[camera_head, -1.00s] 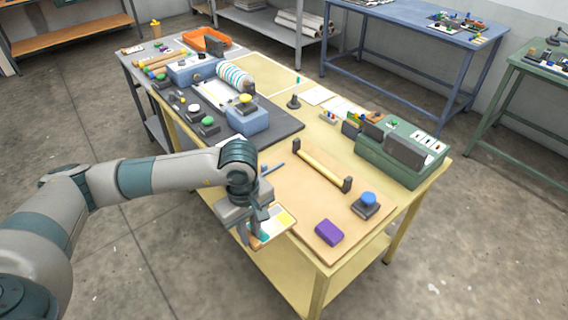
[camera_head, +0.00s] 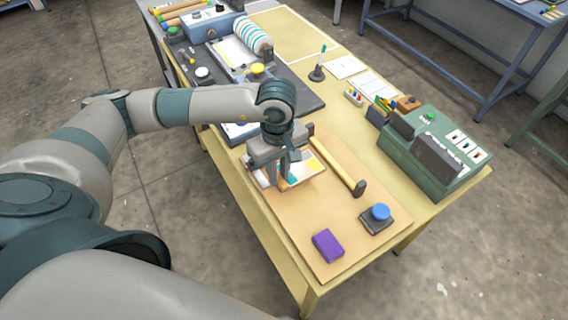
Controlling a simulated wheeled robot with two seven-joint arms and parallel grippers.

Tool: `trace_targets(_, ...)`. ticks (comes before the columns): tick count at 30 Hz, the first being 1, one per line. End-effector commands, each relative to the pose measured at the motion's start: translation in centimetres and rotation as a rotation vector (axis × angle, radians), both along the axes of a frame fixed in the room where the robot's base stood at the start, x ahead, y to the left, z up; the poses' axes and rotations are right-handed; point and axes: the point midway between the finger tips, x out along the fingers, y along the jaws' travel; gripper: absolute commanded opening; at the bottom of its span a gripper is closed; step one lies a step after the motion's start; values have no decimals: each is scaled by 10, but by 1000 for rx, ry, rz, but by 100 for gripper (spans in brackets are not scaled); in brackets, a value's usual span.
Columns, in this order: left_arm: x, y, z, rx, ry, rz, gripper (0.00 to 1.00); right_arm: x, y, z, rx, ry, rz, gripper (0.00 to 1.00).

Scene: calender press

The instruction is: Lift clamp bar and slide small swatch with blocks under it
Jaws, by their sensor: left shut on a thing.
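The small swatch (camera_head: 309,166), a pale card with coloured blocks such as yellow, is at the left part of the tan board (camera_head: 300,226). My left gripper (camera_head: 281,186) is shut on it from above and hides much of it. I cannot tell whether the swatch touches the board. The clamp bar (camera_head: 336,166) is a yellow bar with dark end posts, just right of the swatch. I cannot tell whether the swatch edge is under the bar. My right gripper is not in view.
A purple block (camera_head: 328,245) and a blue-knobbed dark block (camera_head: 379,216) sit at the board's near end. A green box (camera_head: 436,146) stands right of the board. A roller press (camera_head: 253,36) is at the back. The board's near middle is clear.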

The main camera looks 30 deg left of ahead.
Motion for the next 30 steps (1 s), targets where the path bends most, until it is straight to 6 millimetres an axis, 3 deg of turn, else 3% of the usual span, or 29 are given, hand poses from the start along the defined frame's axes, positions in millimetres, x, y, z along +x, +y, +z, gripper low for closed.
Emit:
trace_targets(17, 1, -1, -4, 0, 0, 0, 0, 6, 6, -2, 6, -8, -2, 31)
trace_targets(30, 8, -5, -31, 0, 1, 0, 0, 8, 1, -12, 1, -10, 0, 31)
